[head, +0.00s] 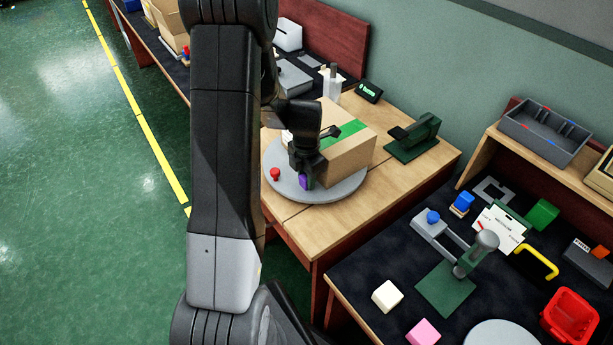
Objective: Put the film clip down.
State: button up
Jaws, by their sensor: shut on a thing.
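My gripper (304,172) is shut on a small purple piece, the film clip (306,182), of which only the lower part shows below the fingers. My gripper points down over the front of a round grey turntable (330,192), beside the near left face of a cardboard box (352,158) with green tape on top. The box sits on the turntable. I cannot tell whether the clip touches the turntable or the box.
A red knob (275,174) stands at the turntable's left. A dark green tape dispenser-like stand (413,138) and a small display (369,91) are on the wooden table (400,185). A dark bench (375,268) at lower right holds several small items and a red bin (570,318).

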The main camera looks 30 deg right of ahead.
aim_at(306, 176)
jog(key=shift+f, duration=0.15)
jog(key=shift+f, duration=0.15)
jog(key=o, duration=1)
jog(key=shift+c, duration=0.2)
notch_tip(306, 176, up, 12)
jog(key=shift+r, duration=0.2)
